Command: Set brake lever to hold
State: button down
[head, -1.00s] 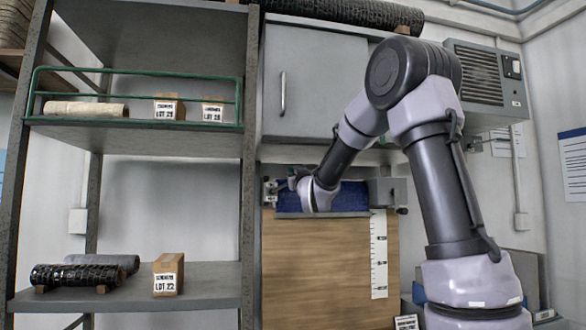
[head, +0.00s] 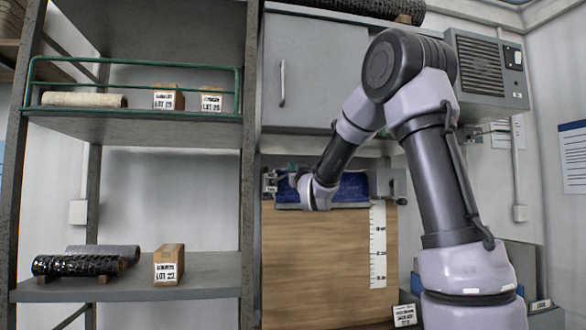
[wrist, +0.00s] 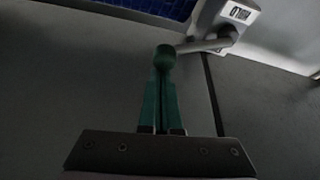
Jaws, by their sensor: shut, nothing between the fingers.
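The brake lever (wrist: 205,44) is a short grey arm with a dark round knob (wrist: 166,56) at its end. It reaches from a pale bracket (wrist: 212,20) whose HOLD label shows upside down in the wrist view. My gripper (wrist: 163,72) has green fingers, shut together, with their tips at the knob. The knob is not between them; whether they touch it I cannot tell. In the head view the bracket (head: 270,184) is at the left end of a blue roll (head: 345,190); my wrist hides part of the roll and most of the gripper.
A wooden board (head: 320,260) with a white scale strip (head: 377,246) is below the roll. A grey cabinet (head: 318,80) hangs above. A shelf rack (head: 250,200) with boxes and rolls stands to the left.

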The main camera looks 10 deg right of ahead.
jog(key=shift+d+f+m, duration=0.15)
jog(key=shift+m, duration=0.25)
notch_tip(320, 180, down, 8)
jog(key=m+g+h, duration=0.2)
jog(key=m+h, duration=0.6)
jog(key=m, duration=0.7)
jog(key=shift+d+r+g, duration=0.25)
jog(key=shift+d+g, duration=0.05)
jog(key=shift+d, duration=0.1)
jog(key=shift+m, duration=0.3)
